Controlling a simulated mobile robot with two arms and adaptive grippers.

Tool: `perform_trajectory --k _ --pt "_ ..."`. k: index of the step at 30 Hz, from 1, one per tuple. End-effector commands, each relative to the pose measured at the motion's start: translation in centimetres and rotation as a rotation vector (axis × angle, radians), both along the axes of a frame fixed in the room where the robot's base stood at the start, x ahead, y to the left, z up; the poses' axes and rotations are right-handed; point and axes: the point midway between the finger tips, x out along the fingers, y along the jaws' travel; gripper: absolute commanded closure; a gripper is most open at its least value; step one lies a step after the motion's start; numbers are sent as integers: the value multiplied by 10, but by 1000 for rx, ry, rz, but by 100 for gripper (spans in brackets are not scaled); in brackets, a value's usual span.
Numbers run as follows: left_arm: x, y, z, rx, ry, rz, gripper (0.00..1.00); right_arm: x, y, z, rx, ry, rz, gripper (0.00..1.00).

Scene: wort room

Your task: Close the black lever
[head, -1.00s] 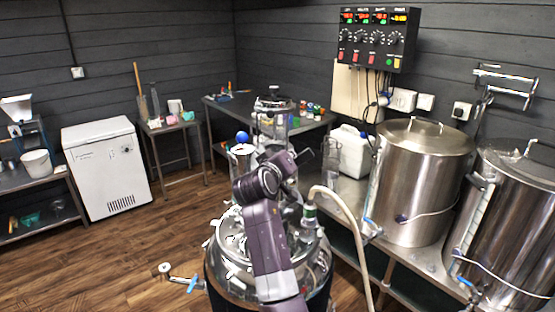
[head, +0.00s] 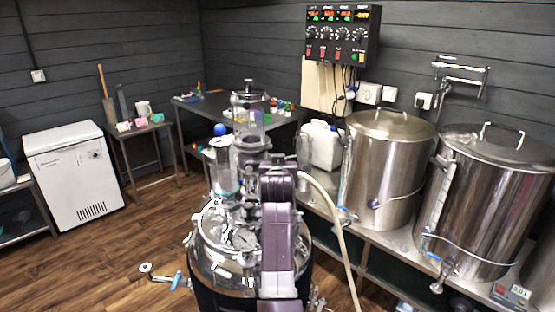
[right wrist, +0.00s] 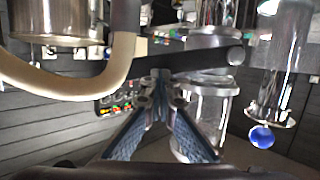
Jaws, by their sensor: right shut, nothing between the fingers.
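My right gripper (right wrist: 160,80) is shut and empty; its two fingers meet at the tips in the right wrist view. A dark bar with a round end (right wrist: 205,57) runs across just beyond the fingertips and looks like the black lever. I cannot tell whether the fingertips touch it. In the head view my purple right arm reaches over the steel vessel (head: 222,262) and hides the gripper and the lever. My left gripper is not in view.
A pale hose (head: 338,225) curves down right of my arm; it also crosses the right wrist view (right wrist: 70,90). A glass cylinder (right wrist: 283,65) and blue ball (right wrist: 262,137) are close by. Steel kettles (head: 390,170) stand on the right bench. Wooden floor at left is mostly clear.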

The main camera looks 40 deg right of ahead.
Motion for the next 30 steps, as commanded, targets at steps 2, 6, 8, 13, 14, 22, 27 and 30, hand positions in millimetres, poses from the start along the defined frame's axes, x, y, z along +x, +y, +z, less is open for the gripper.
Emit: perform_trajectory --k 2,6,8,13,14,22,27,30 --pt "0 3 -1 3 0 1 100 -1 -4 1 4 -13 -6 100" --pt "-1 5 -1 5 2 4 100 -2 -4 0 16 -25 -5 100" --pt "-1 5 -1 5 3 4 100 -2 -4 -1 19 -29 -5 100" --pt "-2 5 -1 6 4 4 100 -2 -5 -1 25 -34 -5 100" --pt "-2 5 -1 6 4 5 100 -2 -5 -1 26 -35 -5 100" --pt "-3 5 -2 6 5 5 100 -2 -5 -1 29 -39 -5 100" --pt "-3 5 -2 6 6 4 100 -2 -5 -1 29 -39 -5 100" --pt "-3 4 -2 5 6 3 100 -2 -5 -1 29 -39 -5 100"
